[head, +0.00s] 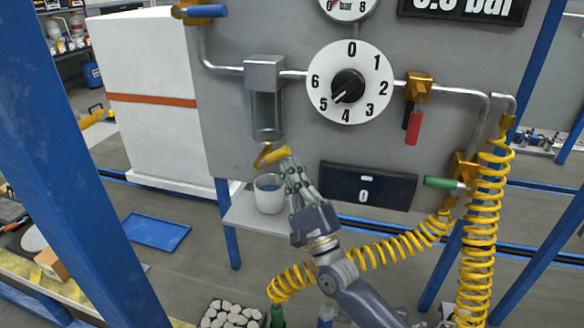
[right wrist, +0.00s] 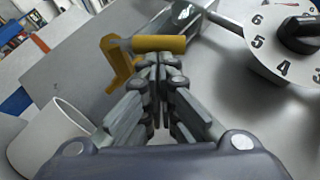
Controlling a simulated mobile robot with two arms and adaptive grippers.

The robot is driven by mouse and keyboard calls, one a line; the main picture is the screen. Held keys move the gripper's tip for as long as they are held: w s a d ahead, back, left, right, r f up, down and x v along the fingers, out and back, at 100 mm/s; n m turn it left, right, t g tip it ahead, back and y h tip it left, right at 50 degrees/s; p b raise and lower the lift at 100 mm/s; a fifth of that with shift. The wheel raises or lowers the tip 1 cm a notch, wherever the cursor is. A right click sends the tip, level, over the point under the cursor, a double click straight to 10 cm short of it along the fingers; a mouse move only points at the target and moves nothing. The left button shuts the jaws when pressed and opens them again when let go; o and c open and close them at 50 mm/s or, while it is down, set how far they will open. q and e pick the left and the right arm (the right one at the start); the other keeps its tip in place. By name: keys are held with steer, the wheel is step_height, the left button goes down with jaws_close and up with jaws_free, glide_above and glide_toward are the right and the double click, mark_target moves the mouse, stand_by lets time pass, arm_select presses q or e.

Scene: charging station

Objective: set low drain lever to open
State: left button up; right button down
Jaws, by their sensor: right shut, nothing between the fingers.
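The low drain lever (head: 273,156) is yellow and sits under the clear filter bowl (head: 267,115) on the grey panel. In the right wrist view its yellow handle (right wrist: 160,43) lies crosswise just beyond my fingertips, with a bent yellow part to its left. My right gripper (head: 287,163) is shut and empty, with its fingertips right at the handle's end. I cannot tell whether they touch it. My left gripper is not in view.
A white cup (head: 268,196) stands on a small shelf below the bowl, beside my right gripper; it also shows in the right wrist view (right wrist: 48,140). A numbered dial (head: 350,82), a red-handled valve (head: 414,124) and a coiled yellow hose (head: 486,220) are to the right.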

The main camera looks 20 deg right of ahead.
mark_target(287, 154)
steer(key=shift+a+r+n+g+y+p, duration=0.1)
steer(key=shift+r+n+g+y+p, duration=0.8)
steer(key=shift+p, duration=1.15)
steer(key=shift+r+n+g+y+p, duration=0.4)
steer(key=shift+r+n+g+p, duration=0.6)
steer(key=shift+n+p, duration=0.8)
steer(key=shift+w+a+p, duration=0.1)
steer(key=shift+p, duration=0.5)
steer(key=shift+w+a+r+p, duration=0.25)
steer(key=shift+a+r, duration=0.1)
steer(key=shift+r, duration=0.15)
steer(key=shift+w+a+r+p, duration=0.1)
steer(key=shift+w+a+r, duration=0.15)
steer(key=shift+a+r, duration=0.15)
steer(key=shift+r, duration=0.1)
